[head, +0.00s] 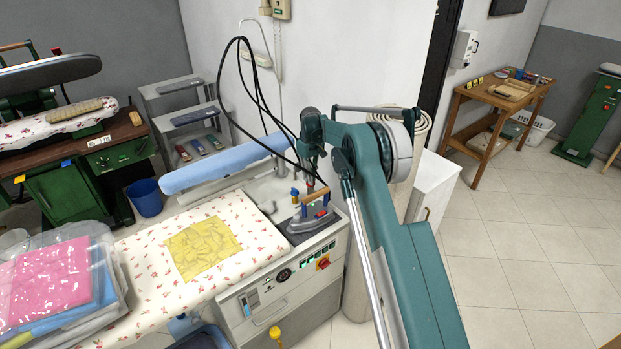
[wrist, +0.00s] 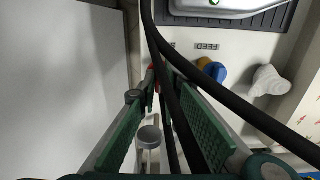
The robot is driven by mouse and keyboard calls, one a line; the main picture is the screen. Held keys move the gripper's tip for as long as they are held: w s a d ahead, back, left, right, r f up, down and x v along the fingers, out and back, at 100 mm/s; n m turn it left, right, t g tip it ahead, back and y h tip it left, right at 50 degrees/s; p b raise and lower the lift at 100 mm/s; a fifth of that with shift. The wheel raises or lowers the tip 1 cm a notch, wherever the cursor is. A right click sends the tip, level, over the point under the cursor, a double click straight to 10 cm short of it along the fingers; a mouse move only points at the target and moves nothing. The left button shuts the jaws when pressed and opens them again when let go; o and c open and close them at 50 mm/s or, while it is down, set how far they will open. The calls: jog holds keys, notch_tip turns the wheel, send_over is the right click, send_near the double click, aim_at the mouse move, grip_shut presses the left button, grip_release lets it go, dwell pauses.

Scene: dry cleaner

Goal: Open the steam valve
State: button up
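My gripper (wrist: 160,85) points down at the ironing table's back right corner, its green finger pads apart. In the head view my gripper (head: 311,165) is above the board behind the iron, its fingertips partly hidden. A small red part (wrist: 152,73), possibly the steam valve's handle, shows by the fingertips beside a partly covered label starting with S. I cannot tell if it is touched. A blue and yellow valve (wrist: 213,70) sits by the FEED label; it also shows in the head view (head: 294,195). A grey round cap (wrist: 150,136) shows between the fingers.
Black cables (wrist: 240,110) cross in front of my gripper. The iron (head: 312,216) rests on a dark pad beside the valves. A pale knob (wrist: 269,82) stands farther right in the wrist view. A white cabinet (head: 432,185) and wall are close by.

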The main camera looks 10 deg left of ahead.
jog(key=shift+m+b, duration=0.35)
jog(key=shift+m, duration=0.15)
grip_shut()
jog(key=m+b, duration=0.2)
jog(key=m, duration=0.1)
jog(key=shift+f+m, duration=0.1)
jog(key=shift+m, duration=0.2)
jog(key=m+b, duration=0.1)
jog(key=m, duration=0.3)
jog(key=shift+b, duration=0.3)
jog(key=m+b, duration=0.1)
jog(key=m, duration=0.8)
jog(key=shift+b, duration=0.4)
jog(key=shift+m, duration=0.3)
jog(key=o, duration=0.7)
grip_release()
